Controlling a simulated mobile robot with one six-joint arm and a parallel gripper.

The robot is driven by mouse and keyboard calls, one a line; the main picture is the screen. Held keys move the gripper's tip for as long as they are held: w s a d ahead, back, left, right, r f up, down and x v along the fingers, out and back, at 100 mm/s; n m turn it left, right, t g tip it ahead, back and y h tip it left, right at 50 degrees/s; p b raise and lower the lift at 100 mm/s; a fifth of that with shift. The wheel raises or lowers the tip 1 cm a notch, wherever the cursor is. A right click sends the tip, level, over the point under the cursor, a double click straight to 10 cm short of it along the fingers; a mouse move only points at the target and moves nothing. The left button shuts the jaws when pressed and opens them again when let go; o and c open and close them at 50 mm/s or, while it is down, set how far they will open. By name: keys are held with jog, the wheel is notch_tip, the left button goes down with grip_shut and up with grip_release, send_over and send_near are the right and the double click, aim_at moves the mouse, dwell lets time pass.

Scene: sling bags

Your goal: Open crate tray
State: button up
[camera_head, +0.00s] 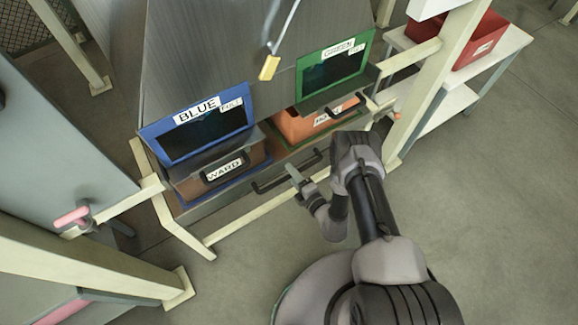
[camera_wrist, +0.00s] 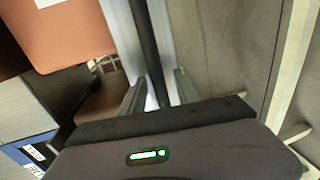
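The crate tray (camera_head: 232,205) is a low grey front beneath the crates, with a long dark bar handle. The handle (camera_head: 268,185) shows just left of my gripper (camera_head: 294,174) in the head view. In the wrist view the dark handle bar (camera_wrist: 150,45) runs down between the two fingers of my gripper (camera_wrist: 158,90). The fingers stand apart, with a visible gap to the bar. My gripper is open, and contact with the handle cannot be seen. A brown crate (camera_head: 245,162) labelled WARD and an orange crate (camera_head: 293,127) sit above the tray front.
A blue-framed opening (camera_head: 205,132) and a green-framed opening (camera_head: 335,70) are in the grey cabinet above the crates. Cream frame posts (camera_head: 440,85) stand at the sides. A red bin (camera_head: 480,45) rests on a white shelf at right. The floor (camera_head: 490,210) at right is clear.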

grip_shut()
dwell(1.5)
